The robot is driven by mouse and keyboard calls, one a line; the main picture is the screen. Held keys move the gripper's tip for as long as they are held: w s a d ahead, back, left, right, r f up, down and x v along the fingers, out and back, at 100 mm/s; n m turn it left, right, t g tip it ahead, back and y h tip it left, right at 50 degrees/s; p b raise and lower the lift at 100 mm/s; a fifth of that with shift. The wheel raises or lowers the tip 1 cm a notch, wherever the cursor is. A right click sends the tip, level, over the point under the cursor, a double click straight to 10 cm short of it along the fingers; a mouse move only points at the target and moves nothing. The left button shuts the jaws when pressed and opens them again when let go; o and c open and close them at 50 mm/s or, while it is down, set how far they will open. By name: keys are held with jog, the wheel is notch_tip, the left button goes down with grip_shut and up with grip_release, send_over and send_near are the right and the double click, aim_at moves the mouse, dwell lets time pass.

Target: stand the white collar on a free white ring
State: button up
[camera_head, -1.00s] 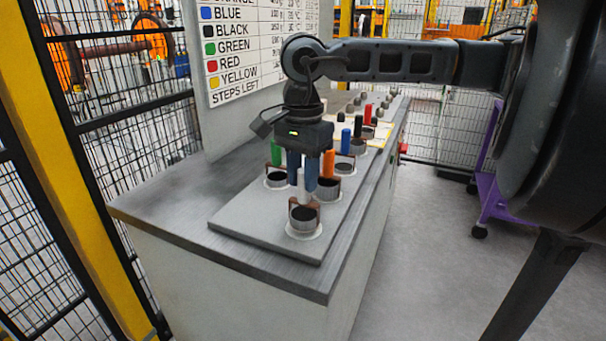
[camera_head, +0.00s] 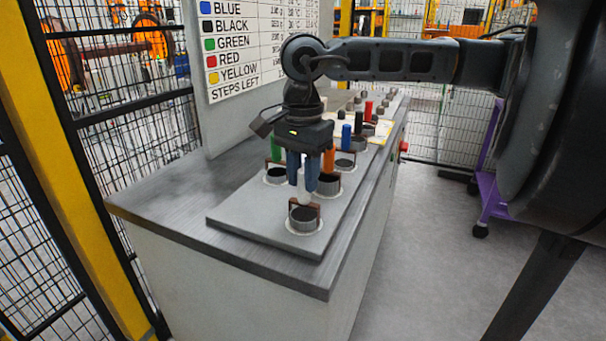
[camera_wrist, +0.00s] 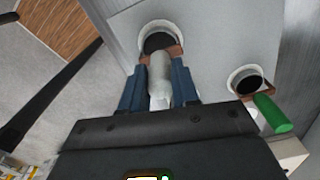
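The white collar (camera_head: 303,223) is a short grey cup with a brown bracket and an upright white handle, at the near end of the grey plate. My gripper (camera_head: 304,188) is above it with its two blue fingers on either side of the handle. In the wrist view the white handle (camera_wrist: 160,78) fills the gap between the fingertips (camera_wrist: 160,85), which seem to touch it. The cup appears upright at a white ring (camera_wrist: 143,37); I cannot tell whether it rests fully on it. The handle's top is partly hidden by the fingers.
A green-handled collar (camera_head: 276,152) stands behind left and an orange-handled one (camera_head: 328,160) behind right, both close to my gripper. Blue (camera_head: 346,137), black and red handles stand farther back. A sign board (camera_head: 245,50) rises behind the table. The plate's near corner (camera_head: 310,248) is bare.

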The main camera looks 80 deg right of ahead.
jog(key=o, duration=0.5)
jog(key=shift+r, duration=3.9)
